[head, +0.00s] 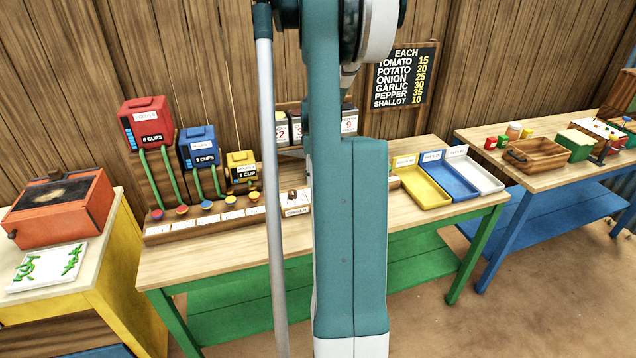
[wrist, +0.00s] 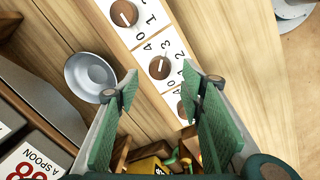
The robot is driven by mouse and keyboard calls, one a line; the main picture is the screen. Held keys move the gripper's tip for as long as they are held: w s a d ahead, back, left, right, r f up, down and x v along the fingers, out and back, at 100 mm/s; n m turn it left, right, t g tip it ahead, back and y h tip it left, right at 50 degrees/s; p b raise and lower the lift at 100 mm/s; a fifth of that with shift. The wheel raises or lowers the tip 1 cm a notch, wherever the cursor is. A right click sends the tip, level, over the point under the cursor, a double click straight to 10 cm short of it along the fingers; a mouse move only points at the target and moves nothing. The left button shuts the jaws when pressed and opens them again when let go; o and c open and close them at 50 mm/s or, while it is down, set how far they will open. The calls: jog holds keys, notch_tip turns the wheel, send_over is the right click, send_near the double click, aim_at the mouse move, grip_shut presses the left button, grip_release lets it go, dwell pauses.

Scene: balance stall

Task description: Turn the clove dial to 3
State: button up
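A pale panel with a row of brown round dials crosses the wrist view, with black numbers around them. One dial (wrist: 124,13) is at the top edge, a middle dial (wrist: 159,67) lies between my fingertips in the picture, and a third dial (wrist: 183,108) is partly hidden by my right finger. Each of the first two has a white pointer line. No name label is readable here, so I cannot tell which is the clove dial. My gripper (wrist: 160,76) is open and empty; contact is not visible. In the head view a brown dial (head: 292,194) shows beside my arm, which hides the others.
A silver bowl (wrist: 90,76) lies left of my left finger. A "A SPOON" number card (wrist: 30,165) stands lower left. In the head view, coloured cup dispensers (head: 147,122) stand left, yellow, blue and white trays (head: 420,190) right.

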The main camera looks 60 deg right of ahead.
notch_tip(320, 180, up, 7)
jog(key=shift+a, duration=0.3)
dwell(0.4)
jog(key=shift+a+r, duration=0.1)
jog(key=w+a+r+t, duration=0.1)
jog(key=w+a+r, duration=0.3)
jog(key=a, duration=0.8)
jog(key=w+a+r+t+h, duration=0.1)
jog(key=w+a+r, duration=0.2)
jog(key=a, duration=0.9)
jog(key=w+a+r+t, duration=0.1)
jog(key=w+a+r, duration=0.3)
jog(key=a, duration=0.8)
jog(key=s+a+f+t, duration=0.1)
jog(key=s+a, duration=0.3)
jog(key=a, duration=0.7)
jog(key=s+a+f+m+t+y, duration=0.1)
jog(key=s+a, duration=0.3)
jog(key=a, duration=0.7)
jog(key=s+a+f+m+t, duration=0.1)
jog(key=s+a+t, duration=0.1)
jog(key=a, duration=0.9)
jog(key=shift+s+y, duration=0.4)
jog(key=shift+s, duration=0.5)
